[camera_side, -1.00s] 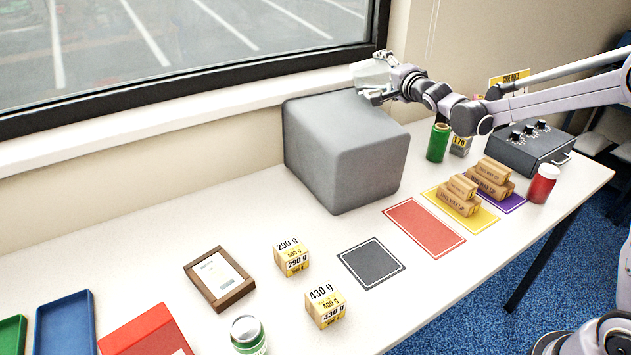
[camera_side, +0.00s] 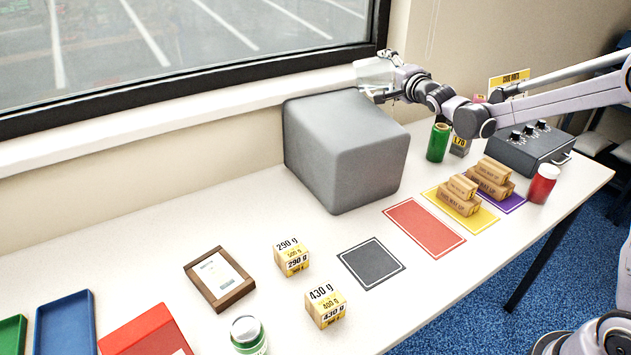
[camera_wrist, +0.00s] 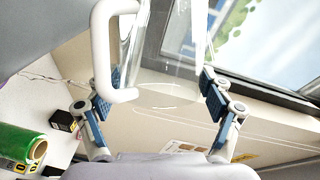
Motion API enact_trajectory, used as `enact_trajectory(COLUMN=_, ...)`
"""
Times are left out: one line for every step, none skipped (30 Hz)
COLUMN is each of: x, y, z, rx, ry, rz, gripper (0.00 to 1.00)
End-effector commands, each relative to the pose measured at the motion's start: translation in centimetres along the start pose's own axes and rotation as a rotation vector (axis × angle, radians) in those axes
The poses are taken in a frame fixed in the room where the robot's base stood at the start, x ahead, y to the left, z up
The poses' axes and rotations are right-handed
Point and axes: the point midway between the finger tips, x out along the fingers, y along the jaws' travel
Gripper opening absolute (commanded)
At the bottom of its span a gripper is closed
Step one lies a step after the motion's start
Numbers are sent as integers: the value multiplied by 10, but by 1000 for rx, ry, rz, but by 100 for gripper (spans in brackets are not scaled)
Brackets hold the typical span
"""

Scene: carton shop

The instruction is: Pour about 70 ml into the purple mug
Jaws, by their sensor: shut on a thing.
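My gripper (camera_side: 380,92) is shut on a clear jug (camera_side: 372,73), held in the air behind the top of the large grey block (camera_side: 340,150). In the wrist view the clear jug (camera_wrist: 165,50) sits between the blue finger pads of my gripper (camera_wrist: 163,90), with its white handle at the left. I cannot tell how much liquid is in it. The purple mug shows in neither view; the grey block hides part of the table behind it.
A green can (camera_side: 438,142) stands right of the block, near a control box (camera_side: 530,146). Cartons lie on yellow (camera_side: 483,222) and purple mats. Red (camera_side: 424,227) and dark grey (camera_side: 371,263) mats are bare. Window and sill run behind.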

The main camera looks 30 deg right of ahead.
Motion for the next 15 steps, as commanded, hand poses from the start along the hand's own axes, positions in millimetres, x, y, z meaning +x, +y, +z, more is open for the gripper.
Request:
enact_trajectory(x=0, y=0, z=-1, rx=5, ry=0, rz=-2, gripper=41)
enact_trajectory(x=0, y=0, z=-1, rx=7, ry=0, rz=-3, gripper=41)
enact_trajectory(x=0, y=0, z=-1, rx=11, ry=0, rz=-5, gripper=41)
enact_trajectory(x=0, y=0, z=-1, rx=14, ry=0, rz=-6, gripper=41)
enact_trajectory(x=0, y=0, z=-2, rx=17, ry=0, rz=-7, gripper=41)
enact_trajectory(x=0, y=0, z=-2, rx=19, ry=0, rz=-8, gripper=41)
enact_trajectory(x=0, y=0, z=-2, rx=22, ry=0, rz=-9, gripper=41)
enact_trajectory(x=0, y=0, z=-2, rx=24, ry=0, rz=-10, gripper=41)
enact_trajectory(x=0, y=0, z=-2, rx=28, ry=0, rz=-12, gripper=41)
enact_trajectory(x=0, y=0, z=-3, rx=30, ry=0, rz=-13, gripper=41)
enact_trajectory(x=0, y=0, z=-3, rx=33, ry=0, rz=-14, gripper=41)
enact_trajectory(x=0, y=0, z=-3, rx=37, ry=0, rz=-16, gripper=41)
enact_trajectory(x=0, y=0, z=-3, rx=40, ry=0, rz=-17, gripper=41)
enact_trajectory(x=0, y=0, z=-3, rx=38, ry=0, rz=-17, gripper=41)
enact_trajectory(x=0, y=-1, z=-1, rx=26, ry=-1, rz=-12, gripper=41)
